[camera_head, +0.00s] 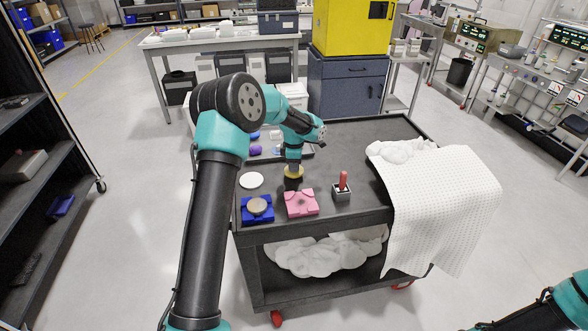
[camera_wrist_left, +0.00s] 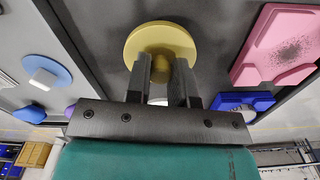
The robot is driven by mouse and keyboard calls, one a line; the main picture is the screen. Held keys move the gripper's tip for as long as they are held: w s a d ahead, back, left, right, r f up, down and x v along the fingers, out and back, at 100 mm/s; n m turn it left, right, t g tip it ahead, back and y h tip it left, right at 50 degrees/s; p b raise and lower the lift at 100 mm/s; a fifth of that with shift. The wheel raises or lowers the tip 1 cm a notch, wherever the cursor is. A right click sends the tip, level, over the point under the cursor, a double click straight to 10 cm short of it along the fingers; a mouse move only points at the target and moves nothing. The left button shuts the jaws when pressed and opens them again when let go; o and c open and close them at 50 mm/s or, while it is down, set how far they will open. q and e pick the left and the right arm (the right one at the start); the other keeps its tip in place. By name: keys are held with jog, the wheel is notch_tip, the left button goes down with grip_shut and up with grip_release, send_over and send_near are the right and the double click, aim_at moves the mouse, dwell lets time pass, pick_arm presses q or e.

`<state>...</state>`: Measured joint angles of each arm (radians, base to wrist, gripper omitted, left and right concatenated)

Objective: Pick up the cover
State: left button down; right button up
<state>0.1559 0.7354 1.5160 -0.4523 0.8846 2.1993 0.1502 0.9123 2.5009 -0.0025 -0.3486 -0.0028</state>
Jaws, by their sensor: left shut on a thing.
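The cover, a yellow round disc (camera_head: 295,175) with a knob, is near the middle of the cart top in the head view. My left gripper (camera_head: 292,164) points down onto it from above. In the left wrist view the yellow disc (camera_wrist_left: 152,38) fills the top middle. The fingers (camera_wrist_left: 161,70) are shut on its knob. A dark shape shows just under the disc in the head view; I cannot tell whether the disc touches it. My right gripper is out of view; only part of that arm shows at the lower right.
On the black cart (camera_head: 375,183) are a pink fixture (camera_head: 301,204), a blue fixture (camera_head: 249,215) with a beige disc, a white disc (camera_head: 251,180) and a red-handled tool in a grey block (camera_head: 341,193). A white cloth (camera_head: 440,205) drapes the right side. The cart's back middle is clear.

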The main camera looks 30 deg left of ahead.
pick_arm(q)
jog(key=shift+s+d+r, duration=0.1)
jog(key=shift+r, duration=0.75)
jog(key=s+d, duration=0.2)
jog(key=s, duration=0.2)
jog(key=s+d+r, duration=0.1)
jog(key=s+d, duration=0.2)
jog(key=s, duration=0.2)
jog(key=s+d, duration=0.3)
jog(key=s, duration=0.1)
jog(key=shift+s+d+r, duration=0.1)
jog(key=shift+s+r, duration=0.05)
jog(key=shift+s, duration=0.1)
